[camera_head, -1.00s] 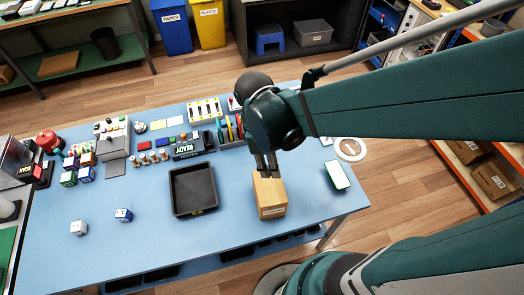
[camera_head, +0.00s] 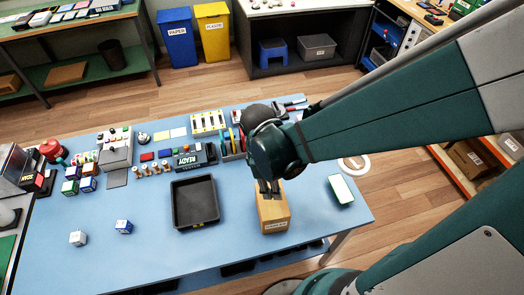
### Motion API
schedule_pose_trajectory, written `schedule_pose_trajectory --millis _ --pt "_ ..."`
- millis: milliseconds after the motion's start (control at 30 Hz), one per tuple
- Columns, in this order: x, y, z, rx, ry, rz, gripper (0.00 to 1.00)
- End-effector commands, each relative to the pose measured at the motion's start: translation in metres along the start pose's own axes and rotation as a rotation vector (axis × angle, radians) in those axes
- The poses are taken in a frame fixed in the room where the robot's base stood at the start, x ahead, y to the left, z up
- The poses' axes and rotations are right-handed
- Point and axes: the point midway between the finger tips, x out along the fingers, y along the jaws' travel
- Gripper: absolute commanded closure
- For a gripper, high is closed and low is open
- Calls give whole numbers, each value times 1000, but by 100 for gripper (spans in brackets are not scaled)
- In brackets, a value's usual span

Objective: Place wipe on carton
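I cannot make out a wipe in or under the gripper. Two flat squares, one pale yellow (camera_head: 161,134) and one whitish (camera_head: 178,132), lie at the back of the table; I cannot tell whether either is a wipe.
A black tray (camera_head: 207,223) stands left of the carton, and a phone with a pale green screen (camera_head: 342,190) lies to its right. Two small cubes (camera_head: 78,238) (camera_head: 123,226) are at front left. Stands and small tools crowd the table's back. The front left is mostly clear.

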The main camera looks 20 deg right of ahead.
Motion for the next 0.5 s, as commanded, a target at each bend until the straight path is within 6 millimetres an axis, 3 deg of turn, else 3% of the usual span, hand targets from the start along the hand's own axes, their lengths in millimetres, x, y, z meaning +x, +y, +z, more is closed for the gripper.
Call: schedule_pose_trajectory --millis 500 --pt "7 0 -1 0 0 0 80"
